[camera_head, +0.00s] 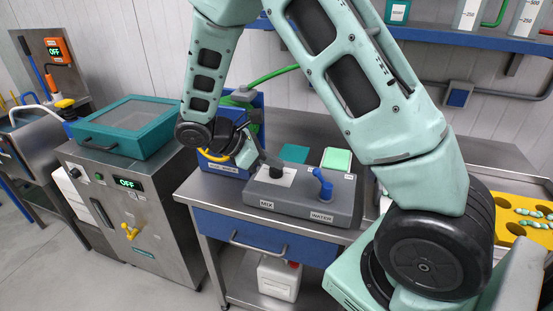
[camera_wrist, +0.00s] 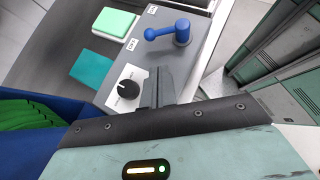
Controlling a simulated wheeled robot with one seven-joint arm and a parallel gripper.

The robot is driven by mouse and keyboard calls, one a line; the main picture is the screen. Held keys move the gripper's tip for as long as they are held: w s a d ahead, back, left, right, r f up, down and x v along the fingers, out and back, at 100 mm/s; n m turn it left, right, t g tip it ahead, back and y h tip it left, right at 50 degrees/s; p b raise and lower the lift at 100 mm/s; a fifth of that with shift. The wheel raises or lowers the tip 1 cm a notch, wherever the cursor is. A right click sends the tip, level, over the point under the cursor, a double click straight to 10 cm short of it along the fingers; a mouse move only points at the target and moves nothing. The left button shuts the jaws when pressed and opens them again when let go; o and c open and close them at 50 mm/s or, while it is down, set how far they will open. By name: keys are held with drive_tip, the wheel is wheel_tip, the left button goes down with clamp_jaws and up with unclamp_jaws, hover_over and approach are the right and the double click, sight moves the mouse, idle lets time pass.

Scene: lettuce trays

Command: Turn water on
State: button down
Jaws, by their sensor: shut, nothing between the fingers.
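The grey control box (camera_head: 300,203) stands on the steel table, its front labelled MIX and WATER. A blue lever (camera_head: 323,184) stands on its top at the WATER end. In the wrist view the lever (camera_wrist: 181,33) has its arm pointing left, near two small white labels too small to read. A black round knob (camera_wrist: 127,89) sits on a white plate (camera_head: 270,176) at the MIX end. My gripper (camera_head: 272,160) is shut and empty above the MIX end. In the wrist view its fingers (camera_wrist: 160,85) are beside the knob, apart from the lever.
A teal pad (camera_head: 294,153) and a light green block (camera_head: 337,159) lie behind the box. A blue container (camera_head: 223,165) with green and yellow hoses stands left of it. A yellow tray (camera_head: 520,220) is at right. A steel cabinet (camera_head: 150,210) displaying OFF stands left.

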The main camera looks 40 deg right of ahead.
drive_tip(key=p, duration=0.2)
approach(317, 170)
drive_tip(key=s+f, duration=0.1)
drive_tip(key=d+f, duration=0.1)
drive_tip(key=s+d+f, duration=0.1)
drive_tip(key=f, duration=0.1)
drive_tip(key=shift+s+d+f, duration=0.1)
drive_tip(key=shift+s+d, duration=0.1)
drive_tip(key=shift+s, duration=0.1)
drive_tip(key=shift+s+d+f, duration=0.25)
drive_tip(key=shift+d, duration=0.35)
